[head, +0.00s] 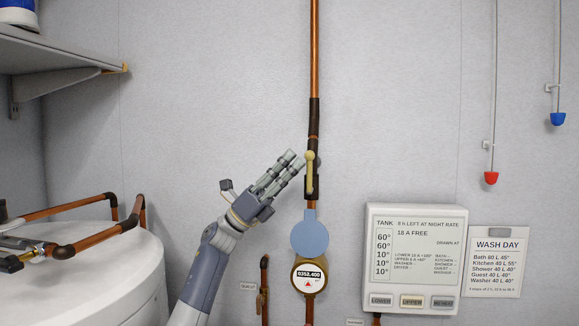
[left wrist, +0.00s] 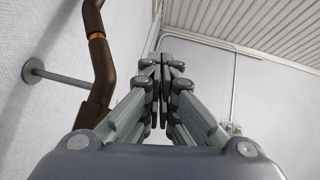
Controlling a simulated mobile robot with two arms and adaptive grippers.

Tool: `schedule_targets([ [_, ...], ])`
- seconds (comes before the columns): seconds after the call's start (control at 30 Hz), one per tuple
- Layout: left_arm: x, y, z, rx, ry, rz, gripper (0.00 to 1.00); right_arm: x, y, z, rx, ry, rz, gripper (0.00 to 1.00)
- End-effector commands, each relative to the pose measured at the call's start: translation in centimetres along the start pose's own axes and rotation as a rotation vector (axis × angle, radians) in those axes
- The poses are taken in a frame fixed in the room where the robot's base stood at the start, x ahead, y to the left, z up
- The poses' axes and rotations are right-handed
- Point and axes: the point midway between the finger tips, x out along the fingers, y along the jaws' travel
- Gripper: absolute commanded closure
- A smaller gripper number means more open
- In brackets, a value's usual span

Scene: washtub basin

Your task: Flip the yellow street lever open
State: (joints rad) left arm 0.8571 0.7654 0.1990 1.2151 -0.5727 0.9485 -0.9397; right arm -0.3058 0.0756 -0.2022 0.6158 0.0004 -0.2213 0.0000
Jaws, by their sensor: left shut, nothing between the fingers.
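The yellow street lever (head: 310,170) is on the dark section of the vertical copper pipe in the head view. It stands nearly upright, along the pipe, with its rounded end at the top. My left gripper (head: 295,160) is shut and empty, its fingertips just left of the lever's upper end. I cannot tell whether they touch it. In the left wrist view the fingers of my left gripper (left wrist: 160,70) are together, and a dark pipe (left wrist: 103,65) passes to their left. The lever cannot be made out there. My right gripper is not in view.
Below the lever are a blue disc (head: 310,233) and a round brass meter (head: 309,275). A tank panel (head: 415,260) and a wash day notice (head: 498,262) are at right. A white tank (head: 90,270) with copper pipes and a grey shelf (head: 55,52) are at left.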

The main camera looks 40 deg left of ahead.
Motion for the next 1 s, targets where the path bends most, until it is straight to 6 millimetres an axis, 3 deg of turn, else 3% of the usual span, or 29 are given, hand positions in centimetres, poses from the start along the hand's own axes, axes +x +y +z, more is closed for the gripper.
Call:
schedule_targets([
  [0.17, 1.2, -0.4, 1.2, 0.003, -0.002, -0.002, 1.0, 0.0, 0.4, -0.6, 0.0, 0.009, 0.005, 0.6],
  [0.37, 4.1, -1.4, 4.1, 0.007, -0.009, -0.005, 1.0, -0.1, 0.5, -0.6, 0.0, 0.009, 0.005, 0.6],
  [0.6, 6.5, -1.8, 6.0, 0.003, -0.004, -0.001, 1.0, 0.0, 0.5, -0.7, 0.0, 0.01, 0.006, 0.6],
  [1.0, 7.3, -2.0, 6.6, 0.0, -0.001, 0.0, 1.0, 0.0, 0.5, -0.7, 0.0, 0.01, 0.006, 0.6],
])
